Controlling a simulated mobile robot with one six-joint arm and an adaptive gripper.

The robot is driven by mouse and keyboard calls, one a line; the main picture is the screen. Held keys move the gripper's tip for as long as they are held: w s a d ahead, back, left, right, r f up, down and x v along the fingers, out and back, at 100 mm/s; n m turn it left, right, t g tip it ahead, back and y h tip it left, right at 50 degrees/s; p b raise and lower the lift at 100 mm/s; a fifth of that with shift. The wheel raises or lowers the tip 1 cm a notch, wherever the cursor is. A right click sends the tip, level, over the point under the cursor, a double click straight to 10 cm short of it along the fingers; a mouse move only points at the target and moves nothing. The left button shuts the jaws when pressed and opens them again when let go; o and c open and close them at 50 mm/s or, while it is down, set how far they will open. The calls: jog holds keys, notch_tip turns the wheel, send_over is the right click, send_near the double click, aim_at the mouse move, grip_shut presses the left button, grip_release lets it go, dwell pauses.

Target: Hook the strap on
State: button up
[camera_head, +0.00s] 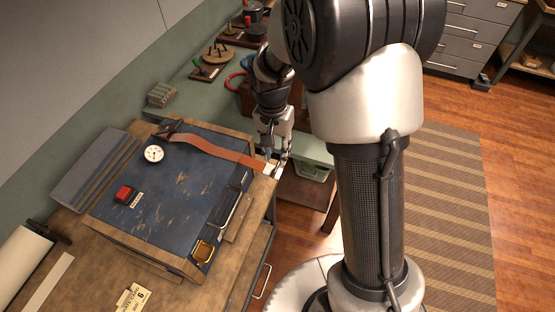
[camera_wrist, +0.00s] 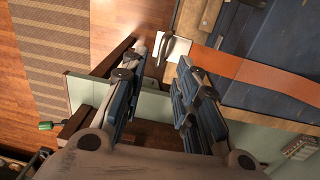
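An orange-brown strap (camera_head: 215,149) lies across the blue, scuffed top of a case (camera_head: 175,190) on the workbench. It runs from a dark mount at the far left to a pale end piece (camera_head: 267,168) at the case's right edge. In the wrist view the strap (camera_wrist: 255,72) comes in from the right, and its pale end piece (camera_wrist: 157,63) carries a grey metal hook or loop (camera_wrist: 174,47). My gripper (camera_head: 274,163) is at this end. In the wrist view my gripper (camera_wrist: 157,74) is open, its fingertips just short of the end piece. Contact cannot be told.
The case also has a white dial (camera_head: 153,153), a red button (camera_head: 124,193), a yellow-framed fitting (camera_head: 204,251) and a metal handle (camera_head: 229,210). A green shelf with several small items (camera_head: 212,58) stands behind. Open floor with a striped rug (camera_head: 445,200) lies right.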

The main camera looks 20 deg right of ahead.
aim_at(278, 163)
jog(key=shift+d+f, duration=0.1)
jog(key=shift+f, duration=1.8)
jog(key=shift+c, duration=0.4)
grip_shut()
